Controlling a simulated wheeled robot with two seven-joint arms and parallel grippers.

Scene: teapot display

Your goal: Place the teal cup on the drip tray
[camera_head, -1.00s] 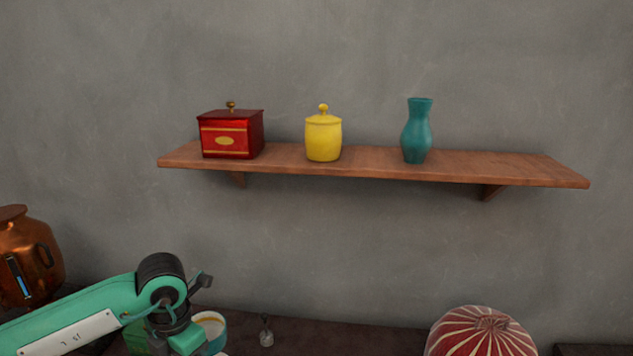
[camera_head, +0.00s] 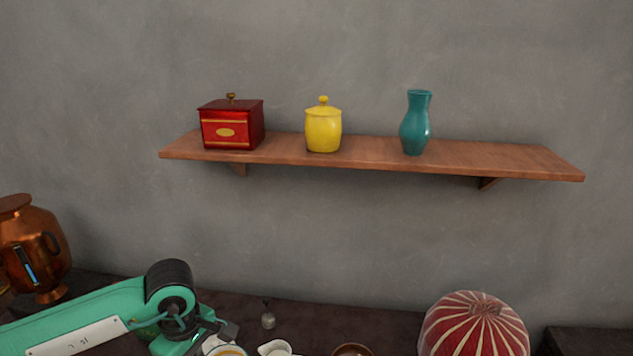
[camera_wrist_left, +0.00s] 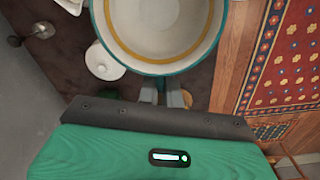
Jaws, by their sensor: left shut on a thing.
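The teal cup (camera_wrist_left: 160,62) fills the top of the left wrist view. It has a teal rim, a white inside and a yellow ring. My left gripper (camera_wrist_left: 165,92) is shut on its near rim. In the head view, part of the cup (camera_head: 228,350) shows at the bottom edge beside my left gripper (camera_head: 212,338), whose fingertips are mostly hidden. A copper urn (camera_head: 38,255) with a side handle stands at the far left. I cannot make out the drip tray in any view. My right gripper is not in view.
A small metal item (camera_head: 267,320), a white jug (camera_head: 275,348) and a brown bowl (camera_head: 352,350) are on the dark counter. A red striped round object (camera_head: 475,325) stands at right. The wall shelf (camera_head: 480,158) holds a red box, yellow jar and teal vase.

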